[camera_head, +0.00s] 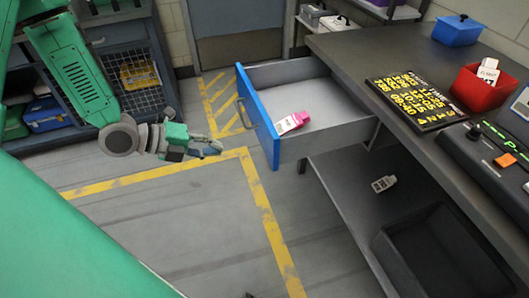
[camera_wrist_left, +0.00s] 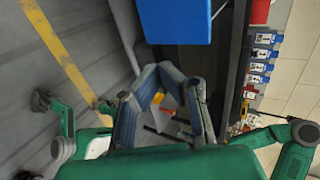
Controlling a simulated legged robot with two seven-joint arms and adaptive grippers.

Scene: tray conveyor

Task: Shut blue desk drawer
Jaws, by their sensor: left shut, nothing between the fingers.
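The blue drawer front (camera_head: 258,115) belongs to a grey desk drawer (camera_head: 325,137) that stands pulled out from under the dark desk top. A pink and white item (camera_head: 292,122) lies inside it. My left gripper (camera_head: 214,147) is shut and empty, to the left of the blue front and apart from it in the head view. In the left wrist view the blue front (camera_wrist_left: 176,20) shows at the top, beyond the fingers of my left gripper (camera_wrist_left: 172,85). My right gripper cannot be made out in either view.
The dark desk top (camera_head: 350,45) carries a black number board (camera_head: 412,98), a red bin (camera_head: 480,88) and a blue box (camera_head: 457,30). A lower shelf (camera_head: 350,195) holds a dark bin (camera_head: 440,260). A wire-fronted shelf unit (camera_head: 135,70) stands at left. The yellow-striped floor (camera_head: 190,215) is clear.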

